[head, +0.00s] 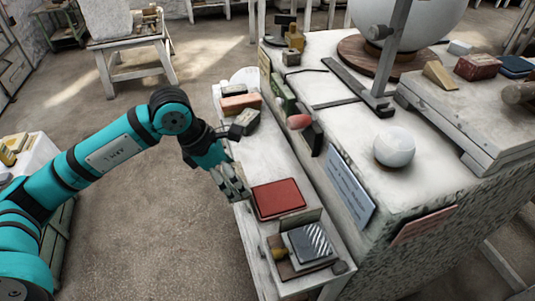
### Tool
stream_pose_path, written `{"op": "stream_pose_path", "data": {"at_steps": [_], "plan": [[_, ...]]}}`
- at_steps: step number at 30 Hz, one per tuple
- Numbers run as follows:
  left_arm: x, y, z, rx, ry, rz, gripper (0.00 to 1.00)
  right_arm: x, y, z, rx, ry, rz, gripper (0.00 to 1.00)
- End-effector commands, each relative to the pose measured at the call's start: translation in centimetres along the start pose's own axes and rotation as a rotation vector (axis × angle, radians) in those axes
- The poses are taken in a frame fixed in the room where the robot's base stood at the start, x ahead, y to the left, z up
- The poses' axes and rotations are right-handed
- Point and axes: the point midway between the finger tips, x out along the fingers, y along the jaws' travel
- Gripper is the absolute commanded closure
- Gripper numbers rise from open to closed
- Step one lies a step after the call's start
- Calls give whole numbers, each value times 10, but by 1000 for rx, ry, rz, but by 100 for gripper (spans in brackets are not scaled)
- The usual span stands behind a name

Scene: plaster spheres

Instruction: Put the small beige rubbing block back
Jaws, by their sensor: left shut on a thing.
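My left gripper (236,190) reaches in from the left and hangs over the left edge of the low white shelf. It is shut on a small pale block, the small beige rubbing block as far as I can tell. The fingers hide most of it, and its outline is hard to make out. A red flat block (279,198) lies on the shelf (262,161) just right of and below the fingertips. My right gripper is not in view.
In front is a tray with a striped pad (309,241). A white sphere (394,147) sits on the higher bench. Bare shelf shows between.

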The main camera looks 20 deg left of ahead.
Motion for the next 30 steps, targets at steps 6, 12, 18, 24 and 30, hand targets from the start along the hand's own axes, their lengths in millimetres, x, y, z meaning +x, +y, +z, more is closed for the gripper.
{"op": "stream_pose_path", "data": {"at_steps": [6, 12, 18, 24, 30], "plan": [[17, 38, 44, 0, -7, -1, 63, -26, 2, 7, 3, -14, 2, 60], [36, 68, 73, 2, -5, -1, 63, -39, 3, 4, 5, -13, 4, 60], [46, 83, 85, 4, -5, 0, 63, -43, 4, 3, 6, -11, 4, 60], [58, 84, 81, 3, -2, -3, 63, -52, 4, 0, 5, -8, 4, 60], [79, 84, 72, 4, -5, -1, 63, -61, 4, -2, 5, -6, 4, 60]]}}
